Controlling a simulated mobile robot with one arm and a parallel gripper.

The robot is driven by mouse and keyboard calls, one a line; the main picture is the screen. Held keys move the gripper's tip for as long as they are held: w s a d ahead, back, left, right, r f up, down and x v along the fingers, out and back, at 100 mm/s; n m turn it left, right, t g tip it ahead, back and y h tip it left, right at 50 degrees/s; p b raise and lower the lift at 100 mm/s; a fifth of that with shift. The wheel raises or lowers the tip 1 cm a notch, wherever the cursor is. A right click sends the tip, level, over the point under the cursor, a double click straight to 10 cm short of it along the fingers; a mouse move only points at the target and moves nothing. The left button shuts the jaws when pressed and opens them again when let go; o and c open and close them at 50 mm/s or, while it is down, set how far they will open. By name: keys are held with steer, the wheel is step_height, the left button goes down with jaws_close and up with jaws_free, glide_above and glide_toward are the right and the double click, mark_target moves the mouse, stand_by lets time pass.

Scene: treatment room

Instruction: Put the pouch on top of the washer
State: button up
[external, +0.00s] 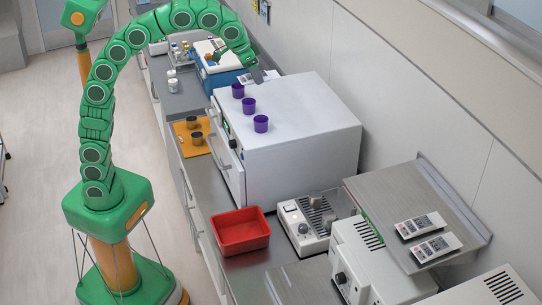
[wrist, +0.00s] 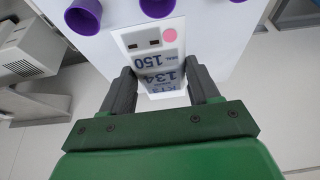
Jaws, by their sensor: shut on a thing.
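The pouch (wrist: 152,62) is a flat white pack with printed numbers and a pink dot. My gripper (wrist: 161,72) is shut on it, with a dark finger on each side. In the external view my gripper (external: 254,68) is at the far end of the large white machine, which looks like the washer (external: 300,110), and the pouch (external: 250,77) is small there. Three purple cups (external: 249,105) stand on the washer's top. In the wrist view the washer top (wrist: 115,50) lies beneath the pouch; I cannot tell if they touch.
A blue and white unit (external: 213,70) stands behind the washer. A red bin (external: 240,232) and a small white device (external: 302,228) are on the near counter. Two flat white packs (external: 422,225) lie on a metal shelf. The washer top right of the cups is clear.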

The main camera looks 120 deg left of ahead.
mark_target(275, 75)
steer(key=shift+s+a+r, duration=0.3)
steer(key=shift+s+a, duration=0.25)
steer(key=shift+s, duration=0.1)
steer(key=shift+w+a+f, duration=0.15)
steer(key=shift+w+a, duration=0.05)
steer(key=w+a+f, duration=0.1)
steer(key=w, duration=0.1)
steer(key=w+a+f, duration=0.1)
steer(key=w, duration=0.1)
steer(key=w+a+f, duration=0.1)
steer(key=w+a, duration=0.1)
steer(key=shift+w+a+f, duration=0.1)
steer(key=shift+w+f, duration=0.15)
steer(key=shift+w, duration=0.05)
steer(key=w+f, duration=0.1)
steer(key=w+a+f, duration=0.1)
steer(key=f, duration=0.1)
steer(key=w+a+f, duration=0.1)
steer(key=shift+w+f, duration=0.1)
steer(key=shift+f, duration=0.05)
steer(key=shift+w+a+f, duration=0.25)
steer(key=shift+w+f, duration=0.1)
steer(key=shift+f, duration=0.15)
steer(key=shift+w+a+f, duration=0.2)
steer(key=shift+w+f, duration=0.1)
steer(key=shift+f, duration=1.65)
steer(key=shift+f, duration=0.1)
steer(key=o, duration=1)
